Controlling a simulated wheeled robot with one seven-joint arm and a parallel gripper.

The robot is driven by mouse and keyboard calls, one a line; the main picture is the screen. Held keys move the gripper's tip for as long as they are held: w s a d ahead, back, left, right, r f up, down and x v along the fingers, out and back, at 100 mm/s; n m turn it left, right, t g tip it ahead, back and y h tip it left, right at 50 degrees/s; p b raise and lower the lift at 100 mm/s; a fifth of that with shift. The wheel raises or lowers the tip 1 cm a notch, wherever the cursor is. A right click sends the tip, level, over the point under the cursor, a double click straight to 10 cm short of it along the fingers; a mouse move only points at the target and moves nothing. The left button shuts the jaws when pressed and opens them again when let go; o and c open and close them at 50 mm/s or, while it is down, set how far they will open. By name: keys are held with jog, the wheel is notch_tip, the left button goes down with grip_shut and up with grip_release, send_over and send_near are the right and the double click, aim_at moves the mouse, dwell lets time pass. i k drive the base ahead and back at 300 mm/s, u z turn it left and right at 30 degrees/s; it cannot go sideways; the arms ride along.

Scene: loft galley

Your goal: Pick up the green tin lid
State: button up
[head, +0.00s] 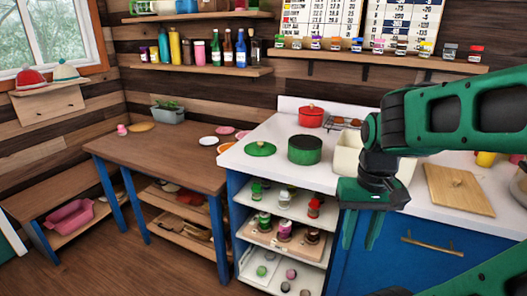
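The green tin lid (260,148) is a flat round disc with a small knob. It lies on the white counter top, near its left end, beside a green pot (305,149). My gripper (361,233) points down at the right of the lid, well apart from it. It shows against the blue cabinet front, and its two fingers are apart with nothing between them. No part of the lid is hidden.
A red lidded pot (311,116) stands behind the green pot. A cream container (348,155) sits behind my arm. A cutting board (458,190) lies at the right. A wooden table (150,160) with pale and pink plates adjoins the counter's left side.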

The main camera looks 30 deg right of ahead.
aim_at(259, 149)
jog(key=z, duration=0.05)
jog(key=i, duration=1)
jog(key=u, duration=0.05)
